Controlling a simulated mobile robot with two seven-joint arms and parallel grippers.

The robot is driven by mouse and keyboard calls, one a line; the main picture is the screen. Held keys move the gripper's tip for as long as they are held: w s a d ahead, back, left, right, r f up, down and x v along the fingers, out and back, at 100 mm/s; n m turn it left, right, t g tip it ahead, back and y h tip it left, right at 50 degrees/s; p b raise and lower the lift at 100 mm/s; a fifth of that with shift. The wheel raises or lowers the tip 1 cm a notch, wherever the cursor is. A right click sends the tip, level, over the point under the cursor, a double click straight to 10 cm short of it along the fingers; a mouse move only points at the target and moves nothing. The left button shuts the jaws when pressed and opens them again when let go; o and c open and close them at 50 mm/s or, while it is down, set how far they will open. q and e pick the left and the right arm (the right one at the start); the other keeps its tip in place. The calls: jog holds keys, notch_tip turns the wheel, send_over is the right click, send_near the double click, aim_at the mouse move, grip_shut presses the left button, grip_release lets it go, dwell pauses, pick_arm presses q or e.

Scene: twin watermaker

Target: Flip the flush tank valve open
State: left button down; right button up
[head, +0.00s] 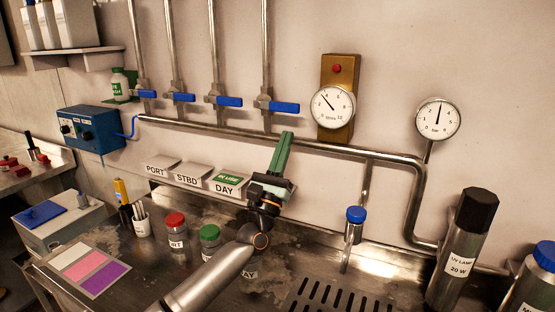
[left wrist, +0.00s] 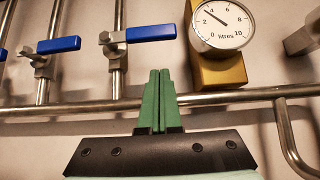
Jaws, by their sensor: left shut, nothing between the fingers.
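Several valves with blue lever handles sit on vertical pipes above a horizontal pipe on the wall. No label shows which one is the flush tank valve. All blue handles point sideways to the right. The rightmost valve's handle (head: 283,107) is nearest my left gripper (head: 287,135). In the left wrist view this handle (left wrist: 151,33) lies above and left of the gripper tips (left wrist: 159,72). My left gripper's green fingers are shut, empty and pointing up, apart from the handle in the picture. My right gripper is not in view.
A litres gauge (head: 333,106) on a brass-coloured plate and a bar gauge (head: 437,119) are on the wall. The horizontal pipe (head: 220,130) runs below the valves.

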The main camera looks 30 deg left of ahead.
aim_at(276, 106)
pick_arm(q)
jog(key=shift+s+r+p, duration=0.1)
jog(key=shift+r+p, duration=0.7)
jog(key=shift+r, duration=1.05)
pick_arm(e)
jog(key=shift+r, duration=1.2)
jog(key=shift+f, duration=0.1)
